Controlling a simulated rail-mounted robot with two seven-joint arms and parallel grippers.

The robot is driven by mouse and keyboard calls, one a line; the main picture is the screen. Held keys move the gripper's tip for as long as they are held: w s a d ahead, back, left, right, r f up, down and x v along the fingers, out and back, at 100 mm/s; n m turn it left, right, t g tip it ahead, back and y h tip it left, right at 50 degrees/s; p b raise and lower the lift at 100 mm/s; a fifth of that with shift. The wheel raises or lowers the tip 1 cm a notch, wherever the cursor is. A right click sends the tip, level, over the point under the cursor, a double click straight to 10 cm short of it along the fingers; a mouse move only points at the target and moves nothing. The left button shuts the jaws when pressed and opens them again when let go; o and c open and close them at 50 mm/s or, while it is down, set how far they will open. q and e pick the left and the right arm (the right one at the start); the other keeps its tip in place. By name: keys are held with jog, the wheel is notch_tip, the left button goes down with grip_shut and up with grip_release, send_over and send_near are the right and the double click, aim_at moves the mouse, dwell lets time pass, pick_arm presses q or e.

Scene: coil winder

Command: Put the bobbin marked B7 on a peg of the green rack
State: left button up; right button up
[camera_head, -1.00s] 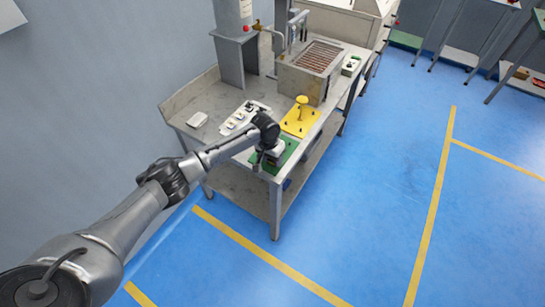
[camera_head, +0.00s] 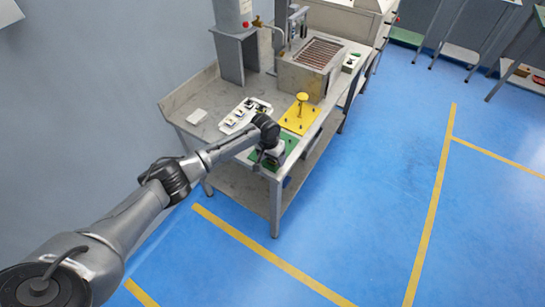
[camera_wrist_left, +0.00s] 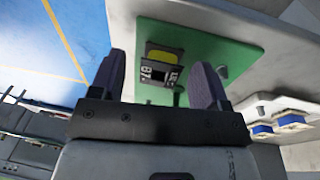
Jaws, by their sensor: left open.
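The green rack (camera_head: 291,144) lies at the near corner of the workbench. It fills the upper middle of the left wrist view (camera_wrist_left: 215,42), with short grey pegs near its edge. A bobbin (camera_wrist_left: 162,62) with a yellow part and a dark label that appears to read B7 is at the green rack, between my left fingers. Whether it sits on a peg is hidden. My left gripper (camera_head: 266,162) is over the green rack and hides much of it in the head view. Its fingers are open, with visible gaps on both sides of the bobbin. My right gripper is not in view.
A yellow plate (camera_head: 290,122) with a yellow mushroom-shaped piece stands behind the green rack. A white tray (camera_head: 232,122) with small parts lies to the left. A grey box with a slatted top (camera_head: 312,66) stands further back. The blue floor at right is clear.

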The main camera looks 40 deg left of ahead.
pick_arm(q)
notch_tip(320, 180, up, 14)
jog(key=s+a+p, duration=0.1)
jog(key=p, duration=0.2)
jog(key=shift+s+a+f+p, duration=0.15)
jog(key=shift+s+p, duration=0.1)
jog(key=shift+p, duration=0.05)
jog(key=shift+f, duration=0.1)
